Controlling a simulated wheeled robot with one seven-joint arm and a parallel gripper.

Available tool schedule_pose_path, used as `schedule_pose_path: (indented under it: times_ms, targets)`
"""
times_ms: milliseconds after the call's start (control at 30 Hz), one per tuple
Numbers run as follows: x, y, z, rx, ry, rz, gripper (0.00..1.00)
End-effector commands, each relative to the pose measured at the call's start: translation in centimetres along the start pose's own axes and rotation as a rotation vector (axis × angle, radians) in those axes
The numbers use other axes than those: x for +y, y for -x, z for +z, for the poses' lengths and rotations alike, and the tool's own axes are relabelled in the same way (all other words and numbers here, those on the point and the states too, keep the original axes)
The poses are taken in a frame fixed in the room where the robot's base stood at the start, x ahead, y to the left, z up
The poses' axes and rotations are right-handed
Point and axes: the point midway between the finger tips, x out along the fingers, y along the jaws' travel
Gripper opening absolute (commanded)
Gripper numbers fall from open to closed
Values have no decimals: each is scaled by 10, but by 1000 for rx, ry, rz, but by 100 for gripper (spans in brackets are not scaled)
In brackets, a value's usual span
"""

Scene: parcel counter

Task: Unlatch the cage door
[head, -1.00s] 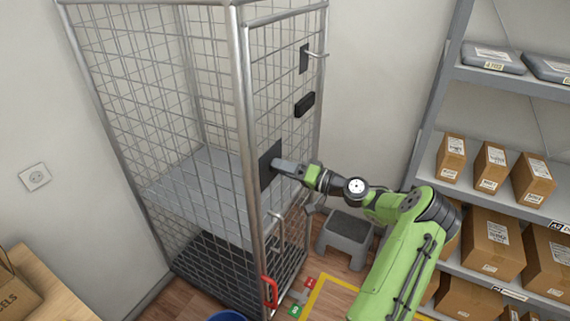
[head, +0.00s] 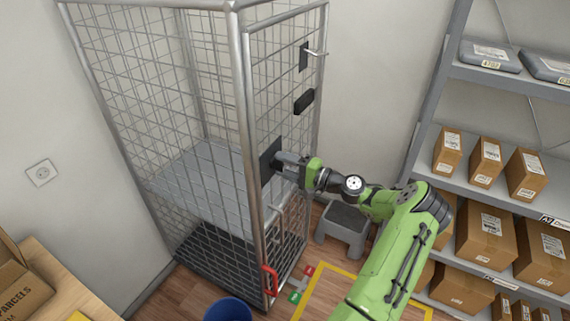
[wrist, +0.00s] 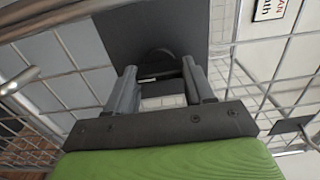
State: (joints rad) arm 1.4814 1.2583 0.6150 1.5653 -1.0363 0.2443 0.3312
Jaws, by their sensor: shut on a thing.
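The cage door (head: 291,67) is the wire mesh panel on the cage's right side, and it looks closed. A dark square plate (head: 267,157) sits on it at mid height; it fills the upper middle of the wrist view (wrist: 118,37). A dark rounded latch piece (wrist: 158,58) stands out from this plate. My gripper (wrist: 161,84) is shut on the latch piece, with one grey finger on each side. In the head view my gripper (head: 279,158) covers part of the plate, and the latch piece is hidden there.
A black block (head: 304,102) and a metal handle (head: 316,53) are higher on the door. A red lever (head: 268,281) is at the cage's foot. A grey step stool (head: 343,228) stands behind my arm. A shelf with boxes (head: 487,162) is right; a blue bin (head: 228,310) is in front.

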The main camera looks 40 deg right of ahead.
Motion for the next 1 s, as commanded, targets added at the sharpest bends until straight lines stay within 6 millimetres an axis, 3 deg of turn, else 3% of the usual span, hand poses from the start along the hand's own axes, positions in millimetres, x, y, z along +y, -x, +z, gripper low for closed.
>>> schedule_pose_path:
  times_ms: [467,500,633,900,1000]
  targets:
    - [-2,0,-2,5,-10,-4,22]
    - [-2,0,-2,5,-11,-4,59]
    - [-1,0,-1,4,-11,-3,78]
    - [0,1,-1,2,-11,-1,78]
    - [1,11,-1,4,-11,1,78]
